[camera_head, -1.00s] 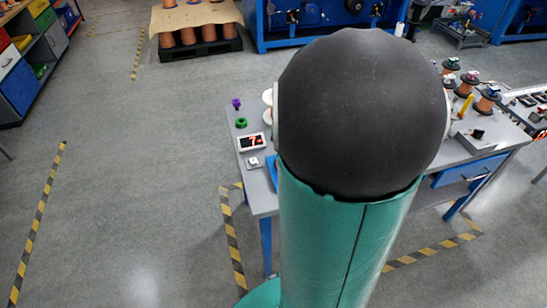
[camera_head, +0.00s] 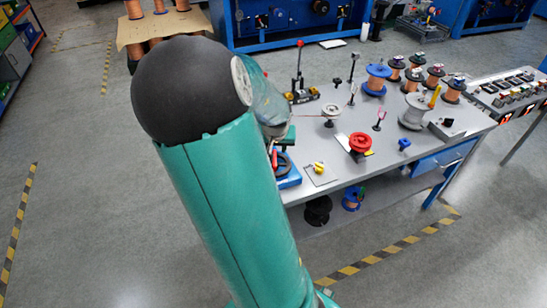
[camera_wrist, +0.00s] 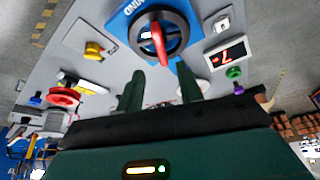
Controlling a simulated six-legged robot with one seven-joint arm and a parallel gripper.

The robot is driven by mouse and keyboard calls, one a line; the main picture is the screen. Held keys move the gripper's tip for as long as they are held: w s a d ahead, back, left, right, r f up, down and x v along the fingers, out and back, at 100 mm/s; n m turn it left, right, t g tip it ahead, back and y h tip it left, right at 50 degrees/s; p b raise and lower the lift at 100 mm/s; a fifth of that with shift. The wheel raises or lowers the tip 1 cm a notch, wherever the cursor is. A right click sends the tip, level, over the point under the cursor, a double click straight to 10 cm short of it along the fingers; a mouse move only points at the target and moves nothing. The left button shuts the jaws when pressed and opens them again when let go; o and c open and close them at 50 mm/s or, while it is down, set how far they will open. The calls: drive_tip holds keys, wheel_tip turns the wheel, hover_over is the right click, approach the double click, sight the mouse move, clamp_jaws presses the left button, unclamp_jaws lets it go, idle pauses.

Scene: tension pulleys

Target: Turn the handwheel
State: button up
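The handwheel (camera_wrist: 176,41) is a black ring with a red handle (camera_wrist: 159,44) across it, on a blue base (camera_wrist: 124,19) at the top middle of the wrist view. In the head view, the wheel (camera_head: 285,164) shows in part at the bench's left end, close beside my arm, with its red handle (camera_head: 275,157) visible. My gripper (camera_wrist: 160,78) is open in the wrist view, its two dark green fingers apart. The wheel appears beyond the fingertips, with nothing clearly between them.
The grey bench (camera_head: 330,190) carries a yellow knob on a plate (camera_head: 319,168), a red wheel (camera_head: 360,143), a blue spool (camera_head: 377,79) and several copper spools. A red-digit display (camera_wrist: 225,53) stands beside the handwheel. Open floor (camera_head: 90,200) lies left.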

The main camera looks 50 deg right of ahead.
sight(275, 158)
drive_tip(key=x, duration=0.9)
drive_tip(key=shift+a, duration=0.15)
drive_tip(key=shift+c, duration=0.5)
clamp_jaws()
